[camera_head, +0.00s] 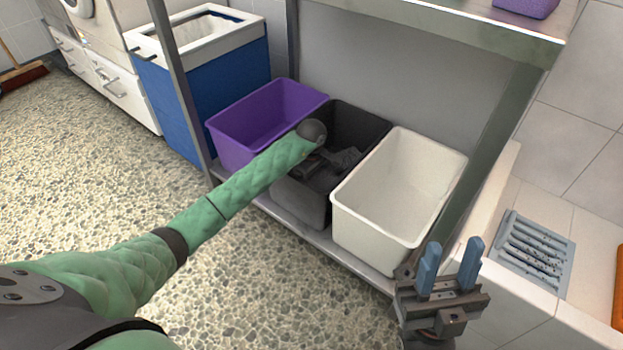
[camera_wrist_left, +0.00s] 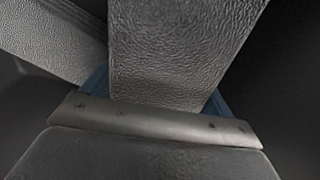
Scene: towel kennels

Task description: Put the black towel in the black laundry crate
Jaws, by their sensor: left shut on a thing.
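The black laundry crate (camera_head: 300,203) stands between a purple crate and a white crate on a low shelf. My left arm reaches into it, and my left gripper (camera_head: 309,165) is down inside the crate, partly hidden by my own wrist. The black towel (camera_head: 345,158) shows as dark grey cloth inside the crate beside the gripper. In the left wrist view the towel (camera_wrist_left: 182,50) fills the space between the blue fingers, which are shut on it. My right gripper (camera_head: 450,268) is open and empty, in front of the white crate.
The purple crate (camera_head: 232,150) and the white crate (camera_head: 375,228) are empty. A metal rack post (camera_head: 180,85) and an upper shelf (camera_head: 450,25) frame the crates. A blue bin (camera_head: 165,100) stands at left. Open floor lies in front.

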